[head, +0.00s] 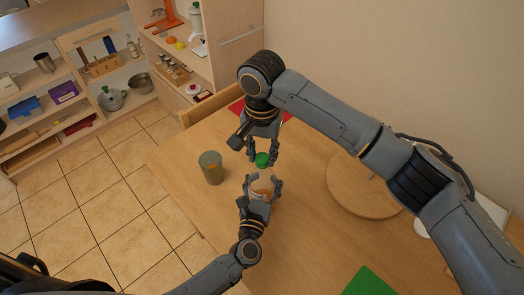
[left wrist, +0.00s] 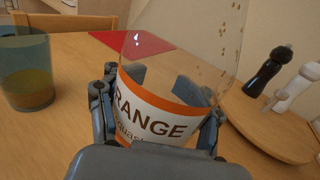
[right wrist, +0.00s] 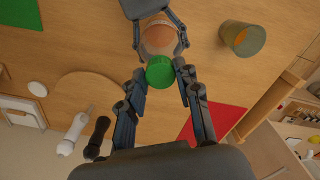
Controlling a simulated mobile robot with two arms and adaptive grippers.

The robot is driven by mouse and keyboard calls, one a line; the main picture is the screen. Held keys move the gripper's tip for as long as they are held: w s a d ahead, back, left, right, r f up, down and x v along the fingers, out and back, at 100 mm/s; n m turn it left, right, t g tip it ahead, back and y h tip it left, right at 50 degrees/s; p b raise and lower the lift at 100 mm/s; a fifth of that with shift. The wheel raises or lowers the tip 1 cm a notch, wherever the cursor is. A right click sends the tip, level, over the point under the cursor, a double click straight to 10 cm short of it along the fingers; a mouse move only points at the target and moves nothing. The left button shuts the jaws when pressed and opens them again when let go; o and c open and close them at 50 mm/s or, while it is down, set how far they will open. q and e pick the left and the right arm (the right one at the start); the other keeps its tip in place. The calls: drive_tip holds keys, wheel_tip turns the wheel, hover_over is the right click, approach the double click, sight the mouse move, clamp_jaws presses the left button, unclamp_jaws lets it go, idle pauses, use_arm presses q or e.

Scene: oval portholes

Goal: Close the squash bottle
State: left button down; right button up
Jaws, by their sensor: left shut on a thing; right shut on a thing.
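The squash bottle (left wrist: 165,95) is clear with a white and orange label reading "RANGE". My left gripper (head: 261,188) is shut around its lower body above the table, and the bottle also shows in the right wrist view (right wrist: 158,36). The green cap (head: 262,159) is between the fingertips of my right gripper (right wrist: 160,78), which is shut on it. The cap lines up with the bottle's top end. I cannot tell whether it touches the neck, which is hidden behind the cap in the right wrist view.
A greenish glass (head: 211,168) with orange drink stands left of the bottle on the wooden table (head: 300,240). A round wooden board (head: 352,188) lies to the right, with a dark mill (left wrist: 268,70) and a white mill on it. A red mat (right wrist: 215,120) and a green mat (head: 368,282) lie flat.

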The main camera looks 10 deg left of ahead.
drive_tip(key=m, duration=0.4)
drive_tip(key=shift+s+a, duration=0.1)
drive_tip(key=shift+a, duration=0.05)
drive_tip(key=m, duration=1.5)
drive_tip(key=shift+w, duration=0.2)
drive_tip(key=o, duration=0.7)
drive_tip(key=shift+c, duration=0.2)
